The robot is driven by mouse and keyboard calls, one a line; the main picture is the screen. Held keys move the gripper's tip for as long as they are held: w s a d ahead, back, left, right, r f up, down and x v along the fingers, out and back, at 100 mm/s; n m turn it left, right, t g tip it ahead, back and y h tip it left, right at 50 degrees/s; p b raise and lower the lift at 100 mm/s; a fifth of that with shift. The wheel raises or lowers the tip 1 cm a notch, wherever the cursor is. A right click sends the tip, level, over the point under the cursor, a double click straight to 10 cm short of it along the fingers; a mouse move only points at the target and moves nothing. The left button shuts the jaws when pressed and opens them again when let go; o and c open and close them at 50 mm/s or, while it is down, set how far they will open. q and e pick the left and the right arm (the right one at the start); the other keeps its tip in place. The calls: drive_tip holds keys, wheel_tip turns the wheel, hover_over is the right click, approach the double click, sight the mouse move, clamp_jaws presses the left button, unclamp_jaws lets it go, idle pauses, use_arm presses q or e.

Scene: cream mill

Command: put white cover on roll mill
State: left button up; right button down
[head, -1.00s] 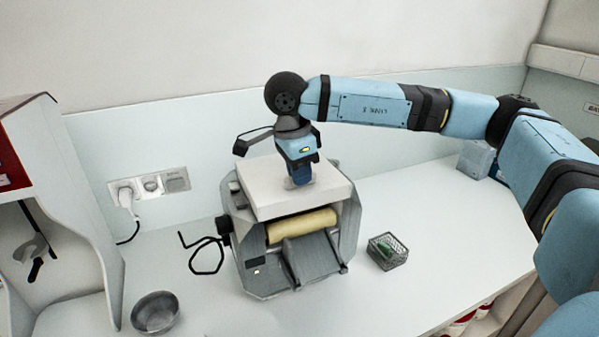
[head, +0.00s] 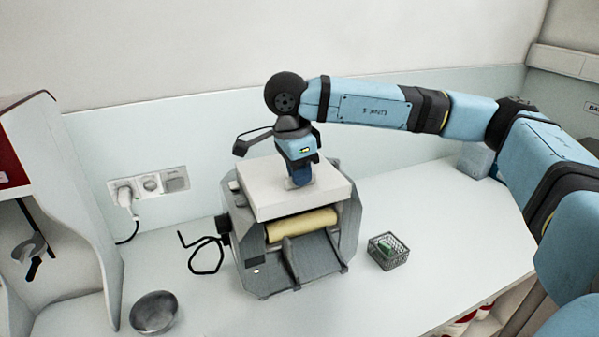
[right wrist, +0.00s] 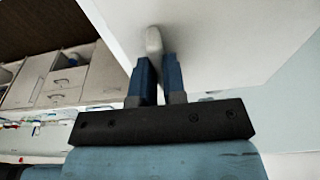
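The white cover (head: 285,201) is a flat slab that lies over the top of the grey roll mill (head: 325,262). The mill's pale yellow roller (head: 302,226) shows below the cover's front edge. My right gripper (head: 299,181) points down at the cover's top. In the right wrist view, its two blue fingers (right wrist: 158,68) are closed on the small light handle (right wrist: 154,42) of the cover (right wrist: 215,30). The head view does not show clearly whether the cover's underside rests fully on the mill. My left gripper is not in view.
A metal bowl (head: 154,313) stands at the front left. A small wire basket (head: 390,257) with a green item is right of the mill. A crank handle (head: 207,250) sticks out at the mill's left. A wall socket (head: 150,185) is behind. The counter at right is clear.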

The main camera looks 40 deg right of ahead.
drive_tip(key=c, duration=1.1)
unclamp_jaws()
wheel_tip(320, 180, up, 14)
drive_tip(key=a, duration=0.2)
drive_tip(key=shift+w+f, duration=0.2)
